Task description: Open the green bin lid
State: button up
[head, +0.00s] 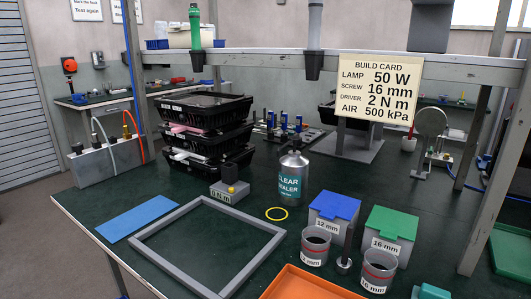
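The green lid (393,222) lies flat and closed on top of a small grey bin (390,247) labelled 16 mm, on the right front part of the dark green bench. Its front edge hangs just above the label, and the bin's contents are hidden. My gripper does not show in the head view, so its place relative to the lid cannot be told.
A 12 mm bin with a closed blue lid (335,205) stands left of it. A red-banded cup (378,270) and another cup (315,246) stand in front. An orange tray (310,284) lies at the front edge. A grey post (495,160) rises on the right.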

aim_at(393, 224)
jog(key=k+l+z, duration=0.25)
jog(key=k, duration=0.15)
jog(key=k+l+z, duration=0.25)
jog(key=i+l, duration=0.3)
